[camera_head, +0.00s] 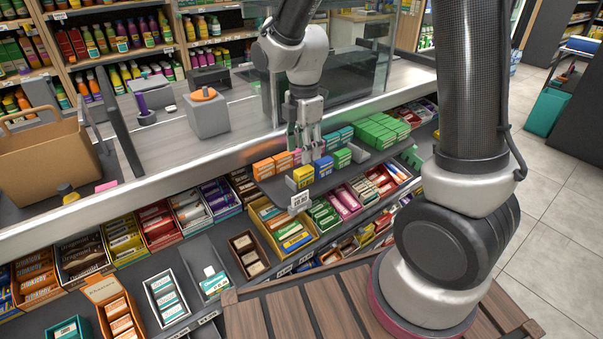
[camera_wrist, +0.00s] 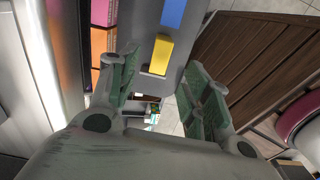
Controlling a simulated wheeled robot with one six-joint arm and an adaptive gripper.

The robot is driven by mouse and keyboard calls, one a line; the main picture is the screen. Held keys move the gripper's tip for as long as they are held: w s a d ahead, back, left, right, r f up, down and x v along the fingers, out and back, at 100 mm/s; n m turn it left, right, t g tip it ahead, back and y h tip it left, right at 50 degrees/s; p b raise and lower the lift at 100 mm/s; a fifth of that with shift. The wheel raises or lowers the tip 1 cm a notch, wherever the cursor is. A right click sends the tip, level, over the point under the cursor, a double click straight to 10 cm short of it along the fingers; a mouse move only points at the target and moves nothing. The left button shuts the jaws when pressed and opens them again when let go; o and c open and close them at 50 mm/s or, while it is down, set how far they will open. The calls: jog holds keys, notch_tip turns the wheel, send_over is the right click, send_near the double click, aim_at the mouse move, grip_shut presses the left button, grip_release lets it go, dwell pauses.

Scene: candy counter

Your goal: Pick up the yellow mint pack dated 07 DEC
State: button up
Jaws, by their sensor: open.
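A yellow pack (camera_head: 303,175) stands at the front corner of a dark raised shelf (camera_head: 275,190), left of a blue pack (camera_head: 323,167). No date can be read on it. My gripper (camera_head: 307,147) is above this shelf with its fingers pointing down. In the wrist view, my gripper (camera_wrist: 159,75) is open and empty. The yellow pack (camera_wrist: 160,55) shows there between and just beyond the fingertips, with the blue pack (camera_wrist: 173,12) past it. I see no finger touching the yellow pack.
Orange packs (camera_head: 265,168) stand left of the yellow pack, and a green pack (camera_head: 342,158) right of the blue one. More green packs (camera_head: 382,131) fill the shelf's far end. Candy trays lie below. The counter edge (camera_head: 130,185) and a glass case (camera_head: 345,75) are behind.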

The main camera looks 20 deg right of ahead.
aim_at(304, 169)
jog(key=shift+f+n, duration=0.3)
jog(key=shift+f, duration=0.2)
notch_tip(304, 169, down, 7)
jog(key=shift+r, duration=0.1)
jog(key=c, duration=1)
